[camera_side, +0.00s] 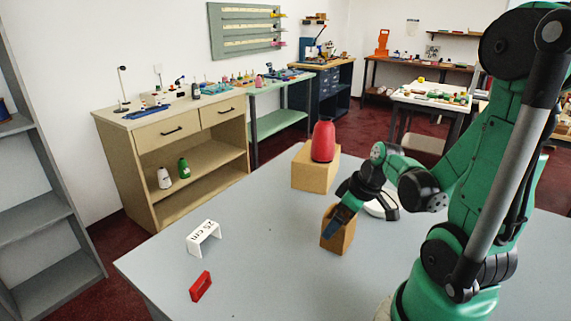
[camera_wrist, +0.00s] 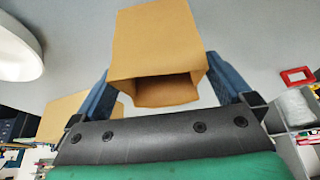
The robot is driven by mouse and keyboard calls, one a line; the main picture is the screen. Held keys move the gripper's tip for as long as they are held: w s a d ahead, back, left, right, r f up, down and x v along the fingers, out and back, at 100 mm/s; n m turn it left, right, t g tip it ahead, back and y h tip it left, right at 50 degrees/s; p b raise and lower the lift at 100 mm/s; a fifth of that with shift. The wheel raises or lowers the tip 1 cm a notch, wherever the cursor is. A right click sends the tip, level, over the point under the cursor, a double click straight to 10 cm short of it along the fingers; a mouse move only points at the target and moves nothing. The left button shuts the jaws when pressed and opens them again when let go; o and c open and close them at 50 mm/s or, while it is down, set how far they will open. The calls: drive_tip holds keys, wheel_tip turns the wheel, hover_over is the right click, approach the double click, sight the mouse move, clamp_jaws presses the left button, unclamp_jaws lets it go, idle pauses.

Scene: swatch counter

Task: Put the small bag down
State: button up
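The small bag (camera_side: 345,236) is a brown, paper-like bag with an open mouth. In the wrist view the bag (camera_wrist: 155,45) sits between the two blue fingers, its open mouth facing the camera. My gripper (camera_side: 342,219) has a finger along each side of it, and both appear to touch it. The bag is at or just above the grey table (camera_side: 265,235); I cannot tell whether its base touches. It looks slightly tilted in the side view. The far finger is hidden there.
A white round dish (camera_side: 376,210) is partly hidden behind my gripper. A white "25 cm" bridge (camera_side: 204,236) and a red frame (camera_side: 201,286) are at left. The table between is clear.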

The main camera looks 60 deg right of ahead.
drive_tip(key=shift+r, duration=0.15)
drive_tip(key=shift+v, duration=5.9)
drive_tip(key=w+a+f+t, duration=0.1)
drive_tip(key=w+a+t, duration=0.1)
drive_tip(key=w+a, duration=0.8)
drive_tip(key=a, duration=0.3)
drive_tip(key=shift+w+a+f+t, duration=0.25)
drive_tip(key=shift+w+f+t, duration=0.05)
drive_tip(key=shift+w+f, duration=0.1)
